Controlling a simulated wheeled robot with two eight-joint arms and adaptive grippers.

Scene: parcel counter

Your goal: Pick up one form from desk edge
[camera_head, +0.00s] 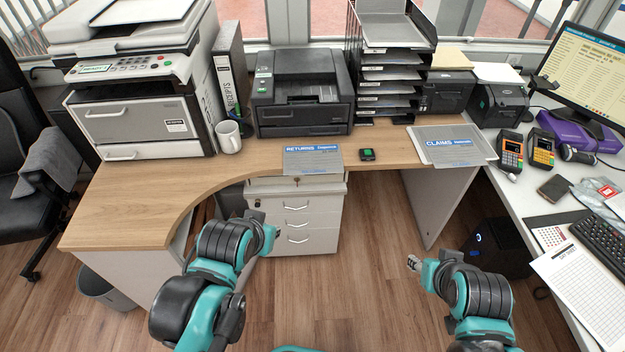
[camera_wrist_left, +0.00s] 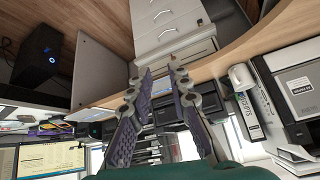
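A form headed RETURNS (camera_head: 313,161) lies flat at the front edge of the wooden desk, in the middle of the head view. Papers headed CLAIMS (camera_head: 452,147) lie farther right, at the desk's front edge. My left gripper (camera_head: 268,230) is in front of the desk, below and a little left of the RETURNS form, apart from it. In the left wrist view my left gripper (camera_wrist_left: 160,74) has its fingers apart with nothing between them. My right gripper (camera_head: 413,263) is low over the floor, below the CLAIMS papers, touching nothing; its opening is too small to judge.
A small dark device with a green face (camera_head: 367,154) lies right of the RETURNS form. A black printer (camera_head: 301,93) and a white mug (camera_head: 228,137) stand behind. A drawer cabinet (camera_head: 297,215) is under the desk. The desk's left part is clear.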

